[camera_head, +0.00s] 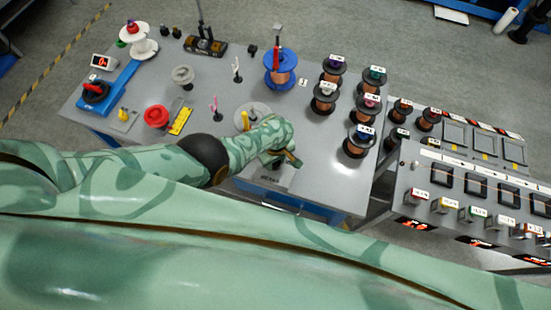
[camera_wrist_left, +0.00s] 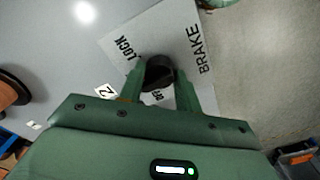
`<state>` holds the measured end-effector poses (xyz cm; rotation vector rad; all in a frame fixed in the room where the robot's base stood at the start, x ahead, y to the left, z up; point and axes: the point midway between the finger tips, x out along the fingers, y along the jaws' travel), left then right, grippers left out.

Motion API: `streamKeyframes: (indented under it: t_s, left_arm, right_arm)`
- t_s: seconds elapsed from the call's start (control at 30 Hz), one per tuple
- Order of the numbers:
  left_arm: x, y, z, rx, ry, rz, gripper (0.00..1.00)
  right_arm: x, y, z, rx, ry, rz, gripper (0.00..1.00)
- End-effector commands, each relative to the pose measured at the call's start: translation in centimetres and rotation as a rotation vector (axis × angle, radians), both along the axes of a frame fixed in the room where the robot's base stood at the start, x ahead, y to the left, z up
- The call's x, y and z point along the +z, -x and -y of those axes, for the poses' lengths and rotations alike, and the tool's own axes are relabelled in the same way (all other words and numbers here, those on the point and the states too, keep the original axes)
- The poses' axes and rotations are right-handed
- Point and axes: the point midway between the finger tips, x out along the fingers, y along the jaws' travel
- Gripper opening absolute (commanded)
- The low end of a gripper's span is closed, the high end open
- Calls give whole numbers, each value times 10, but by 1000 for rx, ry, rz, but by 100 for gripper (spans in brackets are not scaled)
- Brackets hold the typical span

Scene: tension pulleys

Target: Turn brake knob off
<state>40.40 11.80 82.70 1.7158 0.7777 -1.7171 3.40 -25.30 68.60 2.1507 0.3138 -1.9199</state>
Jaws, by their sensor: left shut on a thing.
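The black brake knob (camera_wrist_left: 158,70) sits on a light grey plate (camera_wrist_left: 150,32) in the left wrist view. The plate reads BRAKE, LOCK and, partly covered, what looks like OFF. My left gripper (camera_wrist_left: 159,88) has one green finger on each side of the knob and is shut on it. In the head view my left gripper (camera_head: 284,158) is over the brake plate (camera_head: 270,176) at the table's front edge, and it hides the knob. The knob's exact pointing direction is hard to tell. My right gripper is not in view.
A blue spool with copper wire (camera_head: 280,68) and several black copper spools (camera_head: 325,97) stand on the grey table. A red round part (camera_head: 157,116) lies at left. A side table with trays (camera_head: 455,134) stands at right. Bare table surrounds the brake plate.

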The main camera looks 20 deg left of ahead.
Motion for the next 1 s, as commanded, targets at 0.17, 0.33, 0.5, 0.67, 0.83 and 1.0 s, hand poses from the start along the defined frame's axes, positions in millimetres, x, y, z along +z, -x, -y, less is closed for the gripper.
streamKeyframes:
  t_s: [0.17, 0.33, 0.5, 0.67, 0.83, 1.0]
  left_arm:
    - [0, 1, 0, 166, 1, -2, 11]
    - [0, 0, 0, 327, 0, -2, 11]
    - [0, 0, 0, 487, 0, 0, 11]
    - [0, 0, 0, 639, -1, -1, 11]
    - [-1, 0, 0, 788, -1, -1, 11]
    - [-1, 0, -1, 912, -2, -1, 11]
  right_arm:
    - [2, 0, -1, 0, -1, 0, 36]
    - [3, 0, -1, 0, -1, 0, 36]
    - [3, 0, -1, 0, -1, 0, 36]
    - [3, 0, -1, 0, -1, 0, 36]
    - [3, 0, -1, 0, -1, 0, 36]
    - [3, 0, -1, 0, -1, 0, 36]
